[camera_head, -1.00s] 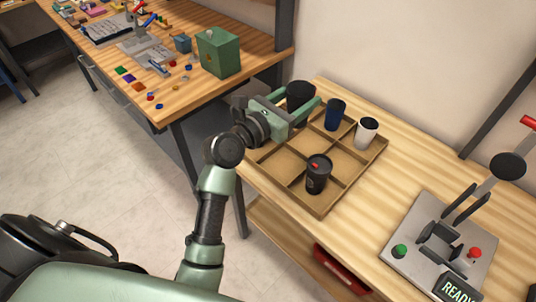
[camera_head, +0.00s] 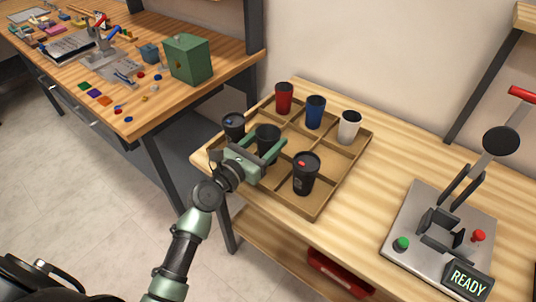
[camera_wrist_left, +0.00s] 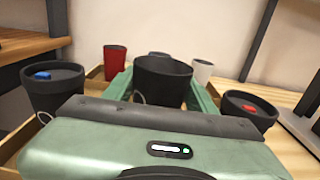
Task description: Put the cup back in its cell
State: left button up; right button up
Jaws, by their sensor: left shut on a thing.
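My left gripper (camera_head: 262,160) is shut around a black cup (camera_head: 267,138), which has an open dark top. The held cup is over the middle of the wooden tray (camera_head: 345,186), between a black cup with a blue mark on top (camera_head: 233,126) and a black cup with a red mark on top (camera_head: 306,172). In the left wrist view the held cup (camera_wrist_left: 162,80) is upright between the green fingers. Its base is hidden, so I cannot tell whether it touches the tray floor. My right gripper is not in view.
A red cup (camera_head: 284,98), a blue cup (camera_head: 315,112) and a white cup (camera_head: 349,126) stand in the tray's back row. A lever press (camera_head: 440,225) showing READY is at the right. A green box (camera_head: 188,58) is on the other table.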

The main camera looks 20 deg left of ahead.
pick_arm(q)
notch_tip(320, 180, down, 4)
jog(key=shift+f+b, duration=0.15)
jog(key=shift+b, duration=0.95)
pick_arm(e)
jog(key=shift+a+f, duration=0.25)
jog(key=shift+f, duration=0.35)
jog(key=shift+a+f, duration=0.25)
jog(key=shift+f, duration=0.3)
pick_arm(q)
jog(key=o, duration=0.8)
jog(key=shift+f, duration=0.1)
jog(key=shift+o, duration=0.2)
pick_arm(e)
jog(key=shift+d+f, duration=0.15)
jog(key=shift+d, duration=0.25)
